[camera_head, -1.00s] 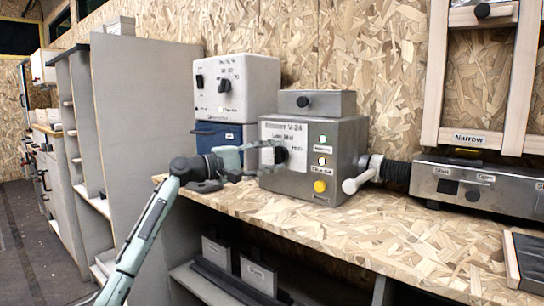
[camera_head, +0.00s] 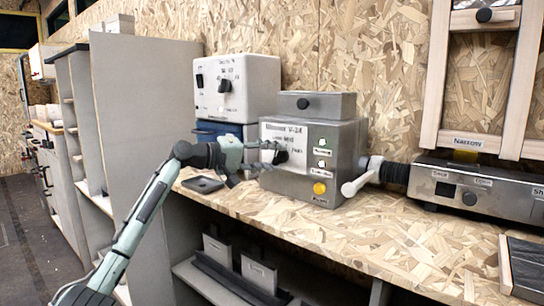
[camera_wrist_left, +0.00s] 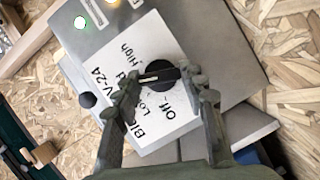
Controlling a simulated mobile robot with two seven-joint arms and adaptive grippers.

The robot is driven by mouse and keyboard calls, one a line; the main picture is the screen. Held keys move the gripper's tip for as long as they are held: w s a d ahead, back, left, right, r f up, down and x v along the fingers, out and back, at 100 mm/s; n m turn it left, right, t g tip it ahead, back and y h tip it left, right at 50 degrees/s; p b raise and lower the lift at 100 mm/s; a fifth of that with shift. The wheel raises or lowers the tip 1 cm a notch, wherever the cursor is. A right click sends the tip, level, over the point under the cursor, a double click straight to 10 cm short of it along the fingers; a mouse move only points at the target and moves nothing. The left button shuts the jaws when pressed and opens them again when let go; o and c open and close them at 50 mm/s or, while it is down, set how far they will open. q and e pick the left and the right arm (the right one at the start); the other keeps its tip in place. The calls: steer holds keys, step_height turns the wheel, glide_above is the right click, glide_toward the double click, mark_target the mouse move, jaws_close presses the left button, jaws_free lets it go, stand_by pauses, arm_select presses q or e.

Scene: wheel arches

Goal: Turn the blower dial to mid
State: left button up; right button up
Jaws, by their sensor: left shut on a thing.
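The blower box (camera_head: 337,165) is a grey metal unit on the bench, its white label panel marked V-24. The black blower dial (camera_head: 281,157) sits on that panel. It also shows in the left wrist view (camera_wrist_left: 160,73), with a pale pointer line aimed at a label ending in "d", partly hidden by a fingertip, between Low and High. Off is on the other side of Low. My left gripper (camera_head: 267,156) reaches in from the left and is shut on the dial, one finger on each side in the left wrist view (camera_wrist_left: 164,84). My right gripper is out of view.
A green light (camera_wrist_left: 80,22) glows on the box. A white switch box (camera_head: 237,88) stands on a blue box behind my left gripper. A small dark tray (camera_head: 204,184) lies below it. A white-handled lever and black hose (camera_head: 395,175) are on the right. The front bench is clear.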

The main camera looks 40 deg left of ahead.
arm_select(q)
steer(key=o, duration=1.2)
steer(key=shift+c, duration=0.2)
steer(key=v, duration=1.2)
